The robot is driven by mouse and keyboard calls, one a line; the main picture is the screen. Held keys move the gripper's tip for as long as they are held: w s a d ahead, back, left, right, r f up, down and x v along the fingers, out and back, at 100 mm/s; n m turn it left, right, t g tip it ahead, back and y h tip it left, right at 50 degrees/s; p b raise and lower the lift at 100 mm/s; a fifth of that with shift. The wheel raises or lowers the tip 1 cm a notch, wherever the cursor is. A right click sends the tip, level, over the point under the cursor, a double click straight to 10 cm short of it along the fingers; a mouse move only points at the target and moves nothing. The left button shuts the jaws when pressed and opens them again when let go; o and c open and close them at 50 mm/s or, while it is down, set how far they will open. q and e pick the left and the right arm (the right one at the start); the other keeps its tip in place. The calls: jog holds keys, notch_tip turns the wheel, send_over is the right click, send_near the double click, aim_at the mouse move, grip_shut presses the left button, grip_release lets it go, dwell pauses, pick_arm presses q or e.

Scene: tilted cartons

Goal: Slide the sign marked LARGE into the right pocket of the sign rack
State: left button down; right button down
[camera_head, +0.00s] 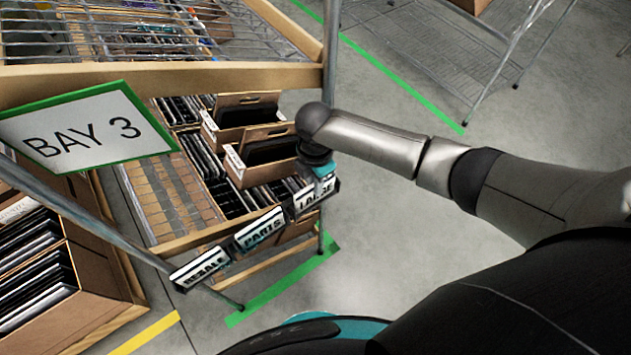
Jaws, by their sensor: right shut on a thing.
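The sign marked LARGE (316,197) is a small white plate with black letters at the right end of the sign rack (286,212). My right gripper (323,184) comes down on it from above and is shut on its upper part; the fingertips are mostly hidden by the wrist. The sign is lined up with the rack's right pocket; I cannot tell how deep it sits in it. A sign marked PARTS (259,229) is in the middle of the rack and one marked RESALE (199,268) at the left. My left gripper is not in view.
The rack runs along the front of a wooden shelf with cartons of dark files (262,150). A green-edged BAY 3 sign (86,130) hangs at the left. A metal post (331,50) stands behind my right wrist.

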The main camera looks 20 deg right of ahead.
jog(key=shift+f, duration=0.35)
dwell(0.5)
jog(key=c, duration=0.8)
grip_release()
jog(key=shift+c, duration=0.2)
notch_tip(320, 180, up, 15)
jog(key=p, duration=0.3)
jog(key=shift+r, duration=0.2)
